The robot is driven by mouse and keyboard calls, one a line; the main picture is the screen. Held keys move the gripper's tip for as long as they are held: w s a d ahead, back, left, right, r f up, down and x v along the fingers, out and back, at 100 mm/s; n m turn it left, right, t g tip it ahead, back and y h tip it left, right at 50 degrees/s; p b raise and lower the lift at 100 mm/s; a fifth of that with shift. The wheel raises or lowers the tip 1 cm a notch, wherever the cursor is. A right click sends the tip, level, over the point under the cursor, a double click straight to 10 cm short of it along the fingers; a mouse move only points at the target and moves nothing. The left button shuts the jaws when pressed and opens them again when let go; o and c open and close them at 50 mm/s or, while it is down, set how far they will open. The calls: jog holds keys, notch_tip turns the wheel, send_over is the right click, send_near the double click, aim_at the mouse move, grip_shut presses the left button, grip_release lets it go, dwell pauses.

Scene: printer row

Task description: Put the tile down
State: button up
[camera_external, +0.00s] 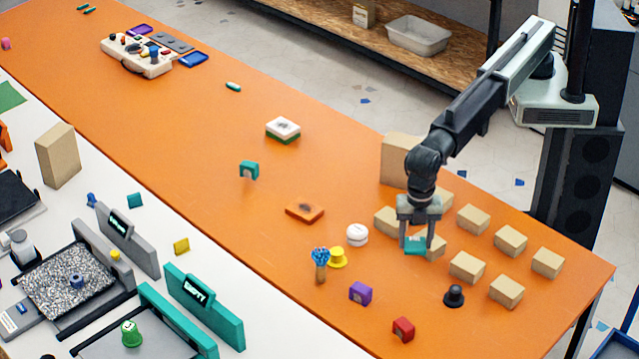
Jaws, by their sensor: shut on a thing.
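My gripper (417,241) points down over the right part of the orange table (200,120). It is shut on a small teal tile (415,250), which shows between the fingertips. The tile is at or just above the table top; I cannot tell whether it touches. A cardboard-coloured block (436,247) is right behind the fingers and partly hidden by them.
Several tan blocks (467,267) stand around the gripper's right side, with a larger box (396,160) behind. A white round piece (357,234), a yellow piece (337,257), a purple block (360,292) and a black knob (454,295) are nearby.

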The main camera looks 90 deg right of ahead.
aim_at(424, 247)
jog(key=shift+s+a, duration=0.75)
jog(key=shift+s, duration=0.3)
notch_tip(424, 247, down, 10)
jog(key=b, duration=1)
jog(key=shift+f, duration=0.15)
jog(key=shift+r, duration=0.25)
jog(key=shift+f, duration=0.15)
jog(key=o, duration=1.3)
jog(key=shift+o, duration=0.2)
notch_tip(424, 247, up, 13)
jog(key=p, duration=1.2)
jog(key=shift+f, duration=0.3)
